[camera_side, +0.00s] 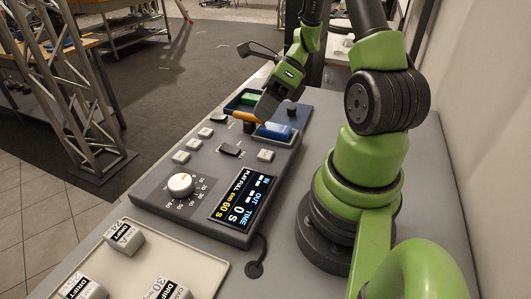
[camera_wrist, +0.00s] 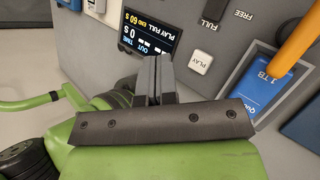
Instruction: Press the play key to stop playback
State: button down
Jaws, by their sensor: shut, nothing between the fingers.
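The grey console (camera_side: 150,200) lies on the table. Its white PLAY key (camera_wrist: 200,62) sits between the display and the blue 1 TB card in the wrist view; in the side view it is the pale key (camera_side: 266,155) just above the display. The display (camera_side: 243,198) reads PLAY FULL, END 60 S and 0 S; it also shows in the wrist view (camera_wrist: 150,30). My gripper (camera_wrist: 157,62) is shut and empty, its tips appearing left of the PLAY key, apart from it. In the side view my gripper (camera_side: 262,112) is over the console's far end, near the card.
The blue card (camera_side: 274,131) lies in a recess at the far end, with an orange rod (camera_side: 243,116) near it. A white knob (camera_side: 181,185), several pale keys and a dark FULL/FREE switch (camera_side: 230,150) are on the console. A tray (camera_side: 208,262) holds DRIFT blocks in front.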

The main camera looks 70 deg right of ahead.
aim_at(265, 152)
jog(key=shift+f, duration=3.5)
jog(key=shift+f, duration=0.4)
jog(key=shift+f, duration=0.6)
jog(key=shift+r, duration=0.1)
jog(key=shift+s+r, duration=0.1)
jog(key=shift+r, duration=0.7)
jog(key=shift+r, duration=2.55)
